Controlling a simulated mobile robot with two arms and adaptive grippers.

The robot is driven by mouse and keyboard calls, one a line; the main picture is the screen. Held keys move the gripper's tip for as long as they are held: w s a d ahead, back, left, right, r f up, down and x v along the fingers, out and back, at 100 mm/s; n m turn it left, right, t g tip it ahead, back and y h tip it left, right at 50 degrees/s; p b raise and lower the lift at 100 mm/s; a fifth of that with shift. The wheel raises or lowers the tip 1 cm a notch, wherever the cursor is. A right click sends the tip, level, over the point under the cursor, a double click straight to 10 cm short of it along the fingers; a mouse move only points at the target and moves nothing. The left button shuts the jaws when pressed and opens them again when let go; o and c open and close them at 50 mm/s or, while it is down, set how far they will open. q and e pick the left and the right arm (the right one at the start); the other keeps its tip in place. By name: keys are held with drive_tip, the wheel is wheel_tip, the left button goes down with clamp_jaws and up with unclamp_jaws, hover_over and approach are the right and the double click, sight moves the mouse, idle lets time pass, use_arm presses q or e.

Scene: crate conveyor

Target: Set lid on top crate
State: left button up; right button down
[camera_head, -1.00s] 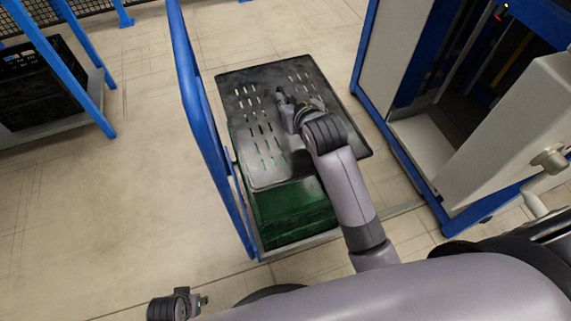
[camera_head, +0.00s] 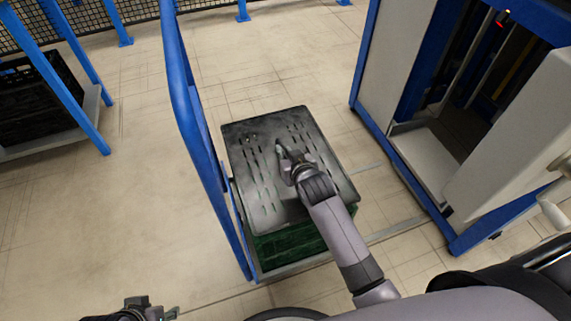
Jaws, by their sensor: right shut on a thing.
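A dark grey slotted lid (camera_head: 250,160) lies over a green crate (camera_head: 290,246), covering most of it. Only the crate's near side shows below the lid's near edge. My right gripper (camera_head: 284,158) is over the middle of the lid and shut on it. Whether the lid rests on the crate's rim or hangs just above it cannot be told from here. My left gripper (camera_head: 165,313) is at the bottom left edge, away from the crate. Its fingers are partly cut off and too small to read.
A blue cart handle (camera_head: 196,120) stands upright along the crate's left side. A blue and white machine cabinet (camera_head: 440,130) stands at right. A blue rack holding a black crate (camera_head: 38,105) is at far left. The floor between rack and cart is clear.

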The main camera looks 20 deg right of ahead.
drive_tip(key=shift+f, duration=0.35)
use_arm(q)
drive_tip(key=shift+s+f+b, duration=0.1)
drive_tip(key=shift+b, duration=0.55)
use_arm(e)
drive_tip(key=shift+f, duration=1.55)
drive_tip(key=shift+f, duration=0.1)
drive_tip(key=c, duration=1.7)
unclamp_jaws()
drive_tip(key=shift+o, duration=0.2)
